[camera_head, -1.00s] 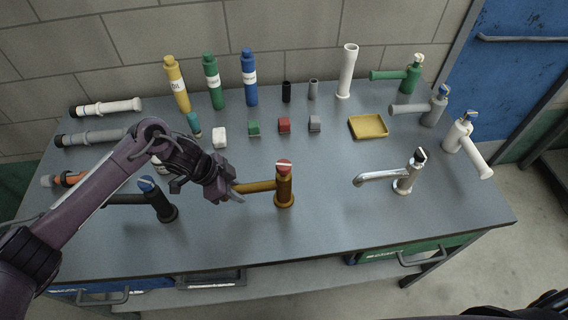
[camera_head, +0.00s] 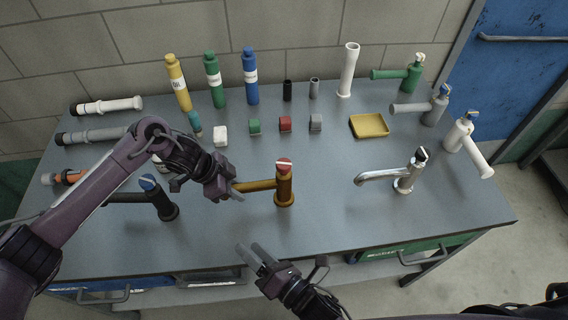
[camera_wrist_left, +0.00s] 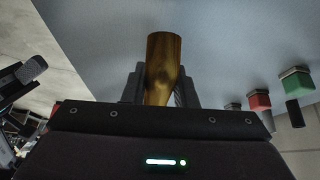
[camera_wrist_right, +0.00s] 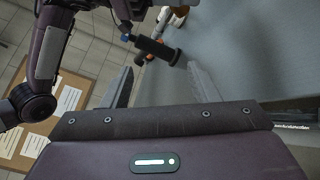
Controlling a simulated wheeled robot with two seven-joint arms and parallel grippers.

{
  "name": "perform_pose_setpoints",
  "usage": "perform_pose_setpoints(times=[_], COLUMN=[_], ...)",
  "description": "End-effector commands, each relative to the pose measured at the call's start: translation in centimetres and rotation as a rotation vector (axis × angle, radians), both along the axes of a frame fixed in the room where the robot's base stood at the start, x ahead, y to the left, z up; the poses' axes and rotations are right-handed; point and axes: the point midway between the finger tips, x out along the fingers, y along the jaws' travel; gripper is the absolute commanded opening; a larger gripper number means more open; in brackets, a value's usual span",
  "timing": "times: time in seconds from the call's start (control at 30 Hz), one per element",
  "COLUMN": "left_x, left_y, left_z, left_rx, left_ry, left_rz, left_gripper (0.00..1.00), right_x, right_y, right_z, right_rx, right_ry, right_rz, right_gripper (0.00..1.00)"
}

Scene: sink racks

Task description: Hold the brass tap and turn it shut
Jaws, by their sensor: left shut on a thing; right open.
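The brass tap (camera_head: 284,190) stands upright on the table, with a red cap with a white bar (camera_head: 284,165) on top and its spout pointing left. My left gripper (camera_head: 236,188) is shut on the spout near its free end. In the left wrist view the brass spout (camera_wrist_left: 163,65) sits between the two fingers. My right gripper (camera_head: 255,257) is open and empty in front of the table's near edge, below and left of the brass tap. In the right wrist view its fingers (camera_wrist_right: 158,88) are spread with nothing between them.
A black tap with a blue cap (camera_head: 160,200) stands left of the brass tap, close under my left arm. A chrome tap (camera_head: 405,178) stands to the right. A yellow tray (camera_head: 369,126), small blocks and bottles are farther back. The table between brass and chrome taps is clear.

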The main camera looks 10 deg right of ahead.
Motion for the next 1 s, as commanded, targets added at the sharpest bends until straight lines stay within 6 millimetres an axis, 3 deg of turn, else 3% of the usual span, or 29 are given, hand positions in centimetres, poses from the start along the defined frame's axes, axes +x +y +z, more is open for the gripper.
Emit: perform_pose_setpoints(times=[0.03, 0.2, 0.3, 0.43, 0.63, 1.0], left_x=[0.0, 0.0, 0.0, 0.0, 0.0, 0.0], left_y=[0.0, 0.0, 0.0, 0.0, 0.0, 0.0], left_z=[0.0, 0.0, 0.0, 0.0, -0.1, 0.0], left_rx=[0.001, 0.0, 0.0, 0.001, 0.001, 0.001], left_ry=[0.001, 0.0, 0.0, 0.001, 0.001, 0.001], left_rz=[0.001, 0.0, 0.0, 0.0, 0.0, 0.0], left_gripper=[0.05, 0.05, 0.05, 0.05, 0.05, 0.05], right_x=[1.4, 5.1, 6.6, 7.7, 9.0, 15.0], right_y=[-2.4, -9.2, -12.1, -14.4, -14.7, -11.1], right_z=[0.5, 3.1, 4.5, 5.9, 6.5, 6.5], right_rx=[-0.109, -0.471, -0.637, -0.771, -0.828, -0.825], right_ry=[-0.087, -0.365, -0.482, -0.573, -0.613, -0.612], right_rz=[-0.011, -0.063, -0.089, -0.113, -0.125, -0.125], right_gripper=[0.55, 0.55, 0.55, 0.55, 0.55, 0.55])
